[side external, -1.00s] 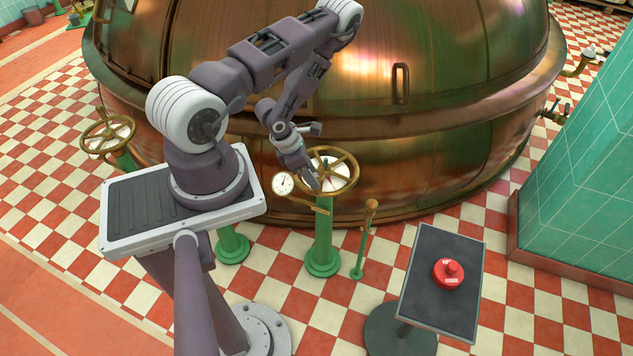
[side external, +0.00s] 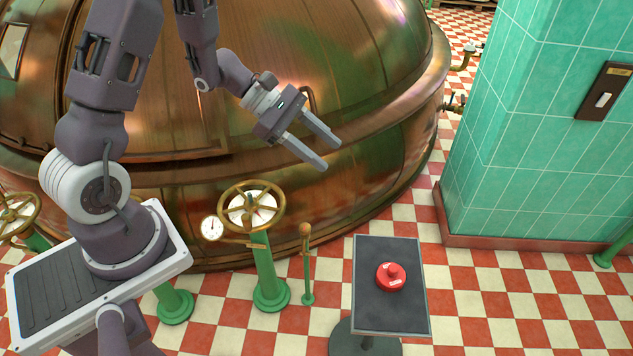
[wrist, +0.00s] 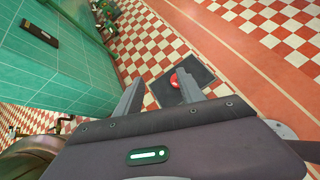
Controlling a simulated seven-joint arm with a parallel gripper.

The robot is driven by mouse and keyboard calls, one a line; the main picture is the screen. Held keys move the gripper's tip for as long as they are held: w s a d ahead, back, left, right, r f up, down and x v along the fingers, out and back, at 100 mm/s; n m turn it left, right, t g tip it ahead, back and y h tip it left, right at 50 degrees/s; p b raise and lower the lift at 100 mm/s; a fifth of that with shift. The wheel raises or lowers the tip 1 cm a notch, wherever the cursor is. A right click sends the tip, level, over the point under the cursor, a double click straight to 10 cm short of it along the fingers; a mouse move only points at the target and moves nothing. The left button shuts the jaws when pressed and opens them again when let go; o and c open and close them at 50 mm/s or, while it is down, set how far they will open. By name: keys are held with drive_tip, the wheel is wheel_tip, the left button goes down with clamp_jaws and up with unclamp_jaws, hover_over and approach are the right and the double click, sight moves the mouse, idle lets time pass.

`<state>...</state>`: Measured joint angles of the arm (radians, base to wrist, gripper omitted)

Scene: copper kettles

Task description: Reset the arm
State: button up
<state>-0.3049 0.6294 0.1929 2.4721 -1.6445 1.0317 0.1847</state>
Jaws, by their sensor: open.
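My gripper (side external: 330,150) is raised in front of the copper kettle (side external: 350,190), its two fingers apart with nothing between them. It points down and to the right in the side view. In the wrist view my gripper (wrist: 158,95) also shows open fingers, with the floor and a small stand beyond them. A red object with a knob on top (side external: 391,276) sits on the dark top of the stand (side external: 388,317), below and to the right of my gripper and apart from it. The red object also shows in the wrist view (wrist: 175,80).
A brass handwheel (side external: 252,207) on a green post, with a white gauge (side external: 212,228), stands below my gripper. A green lever post (side external: 307,265) stands beside it. A green tiled pillar (side external: 530,130) with a wall switch (side external: 604,92) is at right. Air between gripper and pillar is clear.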

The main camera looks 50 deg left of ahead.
drive_tip(key=s+d+r+m+g+y, duration=0.1)
drive_tip(key=s+d+r+m+g, duration=0.1)
drive_tip(key=s+d+r+m, duration=0.4)
drive_tip(key=s+d+r+m+g+y, duration=0.15)
drive_tip(key=s+d+r+m, duration=0.25)
drive_tip(key=s+r+m, duration=0.4)
drive_tip(key=s+a+r+m+t+y, duration=0.2)
drive_tip(key=s+a+m+t+y, duration=0.1)
drive_tip(key=s+a+m+y, duration=0.3)
drive_tip(key=s+a+m, duration=0.1)
drive_tip(key=s, duration=0.1)
drive_tip(key=shift+s+a+r+m, duration=0.15)
drive_tip(key=shift+s+a+m, duration=0.15)
